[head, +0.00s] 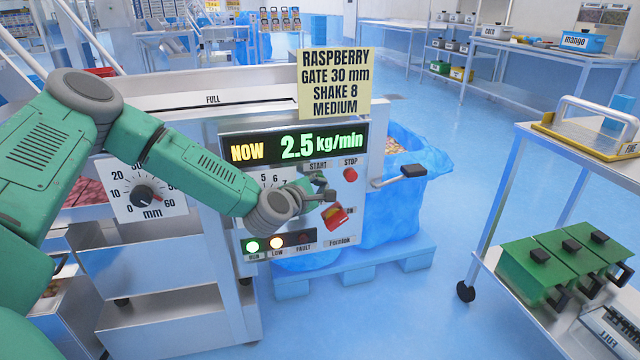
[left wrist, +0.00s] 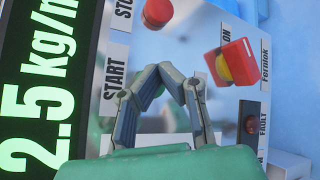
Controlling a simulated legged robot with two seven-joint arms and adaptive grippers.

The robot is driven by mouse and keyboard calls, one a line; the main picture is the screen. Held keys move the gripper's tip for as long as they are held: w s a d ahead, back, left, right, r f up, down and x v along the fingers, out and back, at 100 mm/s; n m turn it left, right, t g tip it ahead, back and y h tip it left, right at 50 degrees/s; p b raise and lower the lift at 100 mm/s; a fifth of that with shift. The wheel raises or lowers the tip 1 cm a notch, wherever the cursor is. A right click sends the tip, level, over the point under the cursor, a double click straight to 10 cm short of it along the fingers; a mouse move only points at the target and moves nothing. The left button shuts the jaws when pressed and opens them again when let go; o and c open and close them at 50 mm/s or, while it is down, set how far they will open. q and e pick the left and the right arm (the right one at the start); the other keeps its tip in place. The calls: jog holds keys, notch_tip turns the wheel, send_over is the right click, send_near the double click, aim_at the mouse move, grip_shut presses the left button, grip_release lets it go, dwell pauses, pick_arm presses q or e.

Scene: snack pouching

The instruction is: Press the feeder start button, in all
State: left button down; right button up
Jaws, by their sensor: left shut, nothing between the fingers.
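The control panel (head: 350,215) carries a START label (head: 318,166) and a red STOP button (head: 350,174). My left gripper (head: 322,184) is shut and empty, with its fingertips just below the START label. I cannot tell whether the fingertips touch the button. The green RUN lamp (head: 253,246) and the LOW lamp (head: 277,243) are lit. My right gripper is not in view.
The display (head: 294,146) reads NOW 2.5 kg/min. A red-and-yellow switch (head: 335,216) juts out close below my gripper. A lever with a black handle (head: 413,171) sticks out on the right. A trolley with green boxes (head: 540,268) stands at right; floor between is clear.

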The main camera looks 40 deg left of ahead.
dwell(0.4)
pick_arm(q)
jog(key=shift+s+d, duration=0.6)
jog(key=shift+d, duration=0.05)
jog(key=shift+s+d, duration=1.65)
jog(key=shift+d, duration=0.25)
